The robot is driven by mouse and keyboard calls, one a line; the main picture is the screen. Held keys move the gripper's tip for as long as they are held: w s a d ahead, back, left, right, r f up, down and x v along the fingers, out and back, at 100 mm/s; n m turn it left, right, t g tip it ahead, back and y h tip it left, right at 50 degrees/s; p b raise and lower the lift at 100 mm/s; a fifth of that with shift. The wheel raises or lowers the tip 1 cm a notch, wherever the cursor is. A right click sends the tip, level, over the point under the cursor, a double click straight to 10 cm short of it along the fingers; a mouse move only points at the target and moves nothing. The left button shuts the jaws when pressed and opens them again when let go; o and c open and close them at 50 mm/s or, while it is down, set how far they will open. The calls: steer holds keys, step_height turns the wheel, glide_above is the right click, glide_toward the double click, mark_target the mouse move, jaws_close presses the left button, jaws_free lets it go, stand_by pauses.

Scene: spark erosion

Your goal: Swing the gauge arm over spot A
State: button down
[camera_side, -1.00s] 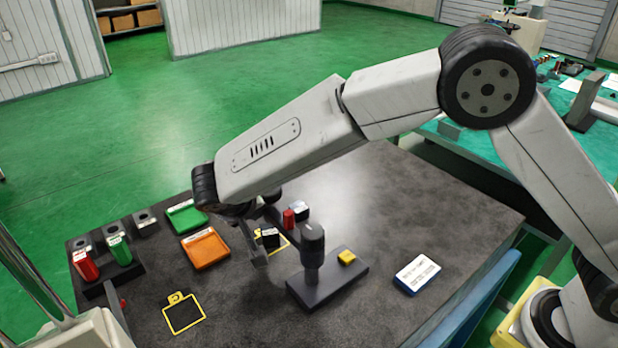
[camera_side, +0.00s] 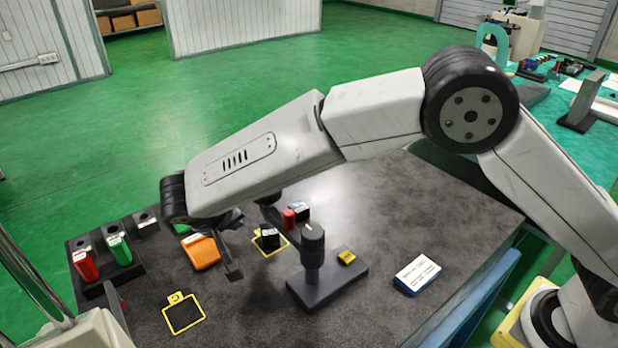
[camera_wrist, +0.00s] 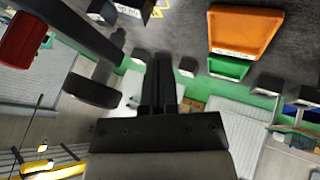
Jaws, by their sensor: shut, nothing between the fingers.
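The gauge stand has a dark base (camera_side: 325,285) and an upright post (camera_side: 312,262) with a knob on top. Its dark gauge arm (camera_side: 273,214) reaches back and left from the post, with a red cylinder (camera_side: 289,219) beside it. In the wrist view a dark bar (camera_wrist: 75,30) and a red cylinder (camera_wrist: 22,40) show at upper left. A yellow-outlined spot (camera_side: 283,247) holds a dark block (camera_side: 268,237); another outlined spot (camera_side: 183,313) is empty. I cannot read which is A. My gripper (camera_side: 234,274) is shut and empty, left of the stand, apart from the arm.
A rack (camera_side: 100,285) with red and green blocks stands left. A white-and-blue box (camera_side: 417,274) lies right. The tabletop's front middle is clear.

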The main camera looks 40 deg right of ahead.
steer(key=v, duration=0.9)
steer(key=shift+s+r, duration=0.2)
steer(key=shift+r, duration=0.05)
steer(key=shift+d, duration=0.1)
steer(key=s+d+f+n+g+y, duration=0.1)
steer(key=s+d+f+n+g, duration=0.1)
steer(key=d, duration=0.7)
steer(key=s+d+f+n+g+y, duration=0.1)
steer(key=s+d+n+y, duration=0.15)
steer(key=d, duration=0.65)
steer(key=s+d+f+m, duration=0.1)
steer(key=s+d+f, duration=0.1)
steer(key=s+d, duration=0.2)
steer(key=s+d+f+y, duration=0.1)
steer(key=s+d+f, duration=0.1)
steer(key=s+d, duration=0.2)
steer(key=s+d+f+m+t+y, duration=0.1)
steer(key=s+d+f, duration=0.1)
steer(key=s+d, duration=0.2)
steer(key=shift+s+d+m+y, duration=0.1)
steer(key=shift+d+m+y, duration=0.2)
steer(key=shift+d, duration=0.5)
